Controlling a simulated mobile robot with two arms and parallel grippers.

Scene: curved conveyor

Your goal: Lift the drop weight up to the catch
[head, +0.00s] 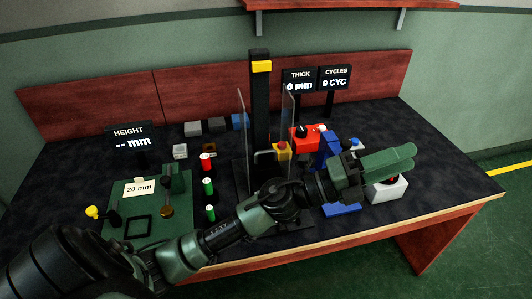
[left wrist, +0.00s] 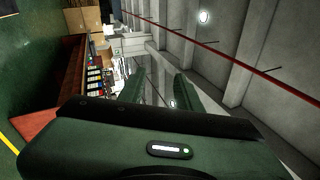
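A black upright tower (head: 260,110) stands mid-table with a yellow block (head: 262,67) near its top, possibly the catch. Clear panels (head: 288,115) flank it. A grey bent handle (head: 264,154) shows low on the tower; I cannot tell whether it belongs to the drop weight. My left arm crosses in front and hides part of the tower's base. My left gripper (head: 404,158) is right of the tower, pointing right, above a white box (head: 388,190). Its two green fingers stand apart in the left wrist view (left wrist: 158,90), with nothing between them. My right gripper is not in view.
A green fixture board (head: 150,225) with a "20 mm" card lies at left. Red and green cylinders (head: 208,187) stand beside it. A yellow block with a red top (head: 282,151), a red box (head: 307,138) and blue stand (head: 328,150) are close to the tower. Display signs (head: 300,80) stand behind.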

